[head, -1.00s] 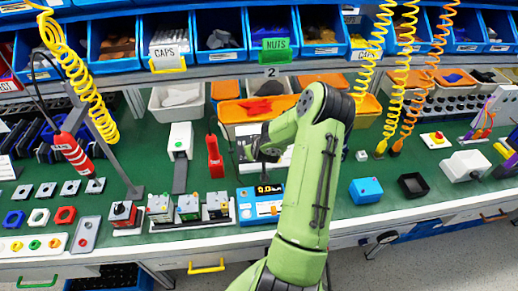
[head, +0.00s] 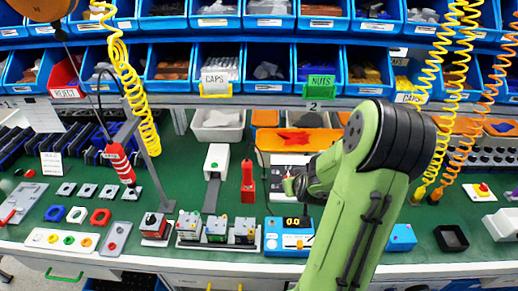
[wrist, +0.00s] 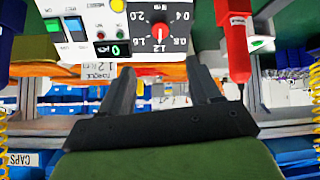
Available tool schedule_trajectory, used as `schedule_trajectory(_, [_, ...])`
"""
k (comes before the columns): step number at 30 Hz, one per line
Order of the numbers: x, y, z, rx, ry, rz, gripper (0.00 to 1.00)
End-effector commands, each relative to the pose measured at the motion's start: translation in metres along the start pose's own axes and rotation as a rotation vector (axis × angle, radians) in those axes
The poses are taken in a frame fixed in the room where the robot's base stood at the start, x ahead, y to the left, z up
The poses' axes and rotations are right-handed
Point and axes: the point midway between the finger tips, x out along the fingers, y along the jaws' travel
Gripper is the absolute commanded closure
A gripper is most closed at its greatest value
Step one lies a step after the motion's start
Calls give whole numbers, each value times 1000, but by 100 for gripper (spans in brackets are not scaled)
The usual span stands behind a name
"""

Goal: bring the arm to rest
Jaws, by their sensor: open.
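My green arm reaches up from the bottom of the head view over the green workbench (head: 150,190). My gripper shows in the wrist view (wrist: 163,80) with its two dark fingers apart and nothing between them. In the head view the fingers are hidden behind my arm. Ahead of the fingers in the wrist view is a white control panel with a rotary dial (wrist: 160,33), its red pointer aimed down toward 1.2. The fingers appear apart from the dial. A red tool (wrist: 236,40) hangs to the right of the panel.
The blue box with a digital display (head: 290,236) and small switch units (head: 216,232) stand on the bench left of my arm. Coiled yellow hoses (head: 125,70) hang on both sides. Blue bins (head: 218,65) line the shelf behind. A black box (head: 451,238) sits right.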

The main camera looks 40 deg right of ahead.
Motion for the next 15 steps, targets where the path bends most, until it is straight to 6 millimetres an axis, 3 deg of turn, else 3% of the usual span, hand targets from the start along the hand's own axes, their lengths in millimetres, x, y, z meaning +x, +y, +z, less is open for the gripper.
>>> schedule_trajectory(5, [0, 0, 0, -1, 0, 0, 37])
schedule_trajectory(8, [-7, -12, -6, -31, -10, -13, 37])
schedule_trajectory(11, [-34, -46, -19, -117, -46, -47, 37])
schedule_trajectory(15, [-102, -104, -29, -237, -106, -102, 37])
